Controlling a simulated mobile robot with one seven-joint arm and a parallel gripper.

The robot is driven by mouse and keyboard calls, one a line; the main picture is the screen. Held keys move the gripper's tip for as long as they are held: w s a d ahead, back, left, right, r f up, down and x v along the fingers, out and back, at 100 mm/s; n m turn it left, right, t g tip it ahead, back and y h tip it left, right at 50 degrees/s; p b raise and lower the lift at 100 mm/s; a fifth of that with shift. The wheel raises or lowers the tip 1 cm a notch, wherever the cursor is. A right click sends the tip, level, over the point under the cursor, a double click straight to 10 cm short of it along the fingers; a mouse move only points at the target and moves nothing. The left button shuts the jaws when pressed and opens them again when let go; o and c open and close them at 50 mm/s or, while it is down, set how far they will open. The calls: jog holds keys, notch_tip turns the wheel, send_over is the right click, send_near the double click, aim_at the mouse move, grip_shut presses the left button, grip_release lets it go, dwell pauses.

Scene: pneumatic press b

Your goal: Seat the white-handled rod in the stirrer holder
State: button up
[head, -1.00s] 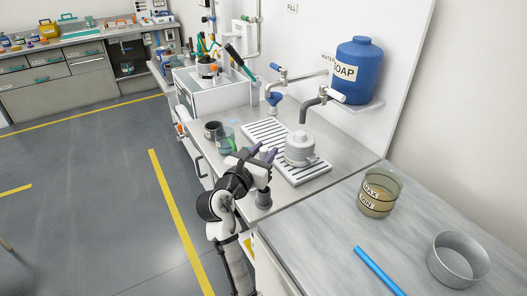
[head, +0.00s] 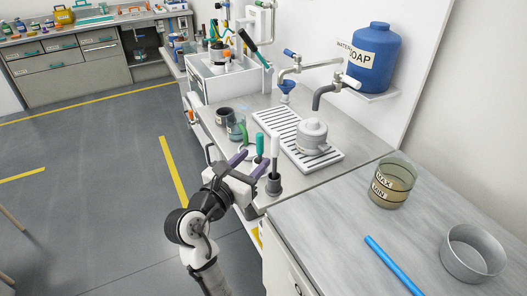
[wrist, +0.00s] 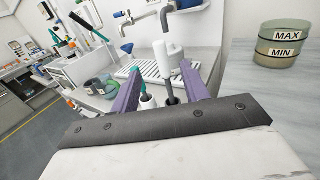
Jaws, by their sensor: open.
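The white-handled rod (head: 275,146) stands upright at the bench's front, right beside a teal-handled rod (head: 260,145). Below the white handle is a dark grey cup-like holder (head: 273,187); I cannot tell how deep the rod sits in it. My gripper (head: 254,160) is open, its purple fingers just left of the rods, one finger overlapping their lower part. In the wrist view, the white handle (wrist: 160,54) shows between the two fingertips (wrist: 160,68), farther off, and the teal handle (wrist: 134,74) is near the left fingertip. The gripper holds nothing that I can see.
A light grey lidded pot (head: 312,134) stands on the slatted drainer (head: 280,122) behind the rods. Dark mugs (head: 223,117) are to the left.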

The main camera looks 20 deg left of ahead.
jog(key=v, duration=0.2)
jog(key=shift+s, duration=0.3)
